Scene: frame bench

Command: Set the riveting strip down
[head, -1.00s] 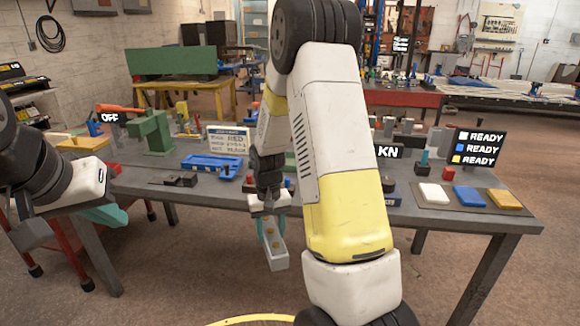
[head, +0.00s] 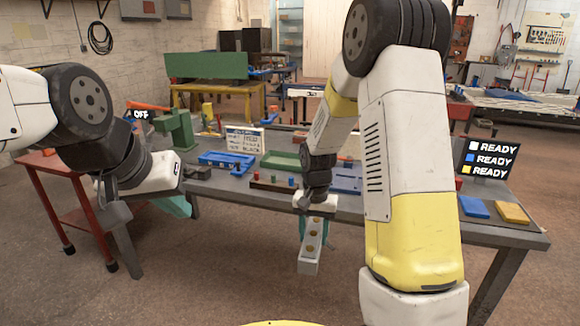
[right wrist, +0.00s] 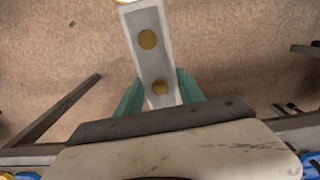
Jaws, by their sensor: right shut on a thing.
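The riveting strip (head: 311,250) is a pale grey bar with a row of brass-coloured rivets along its face. My right gripper (head: 317,228) is shut on it, and the strip hangs tilted downward in front of the bench's front edge, over the floor. In the right wrist view the strip (right wrist: 153,62) sticks out between the teal fingers (right wrist: 160,95), with two rivets showing and the floor behind. My left gripper (head: 175,206) is at the left end of the bench, away from the strip; its fingers are mostly hidden behind its own body.
The grey bench (head: 225,194) carries a blue tray (head: 226,161), a green tray (head: 281,160), a block with coloured pegs (head: 272,184) and a green press (head: 177,130). Blue (head: 473,207) and yellow (head: 512,212) pads lie at the right under a READY sign (head: 488,160). A red cart (head: 73,202) stands at the left.

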